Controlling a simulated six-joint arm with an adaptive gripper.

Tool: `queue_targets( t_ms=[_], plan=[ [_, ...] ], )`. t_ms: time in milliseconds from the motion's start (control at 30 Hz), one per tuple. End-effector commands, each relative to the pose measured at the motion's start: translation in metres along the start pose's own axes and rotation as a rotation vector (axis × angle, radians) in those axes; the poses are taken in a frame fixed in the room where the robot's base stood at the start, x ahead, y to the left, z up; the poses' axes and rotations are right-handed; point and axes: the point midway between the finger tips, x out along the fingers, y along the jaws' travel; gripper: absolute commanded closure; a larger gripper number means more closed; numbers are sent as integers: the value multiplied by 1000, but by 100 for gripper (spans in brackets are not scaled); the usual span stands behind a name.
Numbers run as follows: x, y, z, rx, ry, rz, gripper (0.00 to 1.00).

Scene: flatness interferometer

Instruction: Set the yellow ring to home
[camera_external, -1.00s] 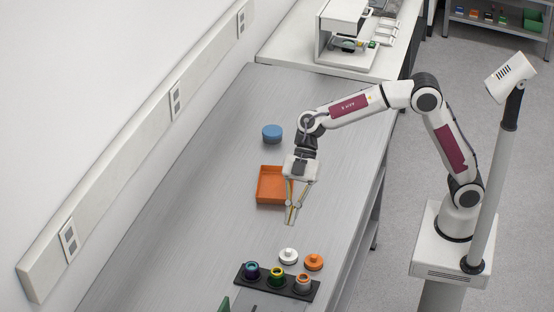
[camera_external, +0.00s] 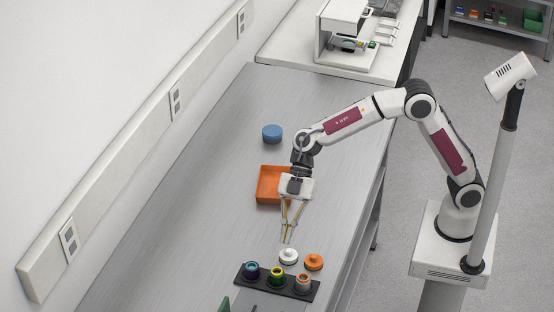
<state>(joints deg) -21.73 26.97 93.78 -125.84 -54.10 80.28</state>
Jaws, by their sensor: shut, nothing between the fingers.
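The yellow ring (camera_external: 277,271) is on the middle one of three small round pieces in a black holder (camera_external: 259,285) near the front of the bench. That piece also shows a green part below the ring; which way the ring is set is too small to tell. My gripper (camera_external: 289,241) points down, shut and empty. Its fingertips are just above and behind the white knobbed piece (camera_external: 288,257), beyond the holder. From this angle I cannot tell whether they touch it.
In the holder, a dark blue piece (camera_external: 251,270) is left of the ring and a grey-orange one (camera_external: 303,282) right. An orange knobbed piece (camera_external: 314,262) stands beside the white one. An orange tray (camera_external: 267,186) and blue round container (camera_external: 272,133) are farther back. The bench's left side is clear.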

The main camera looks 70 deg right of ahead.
Motion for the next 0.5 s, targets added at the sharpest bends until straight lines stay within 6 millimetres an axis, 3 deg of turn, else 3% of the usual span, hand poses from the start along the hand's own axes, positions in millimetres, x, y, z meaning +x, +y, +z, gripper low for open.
queue_targets(
  t_ms=[333, 500],
  plan=[
    [50, -1, 0, 1, -1, -2, 100],
    [63, 0, 16, 4, -1, -1, 100]
  ],
)
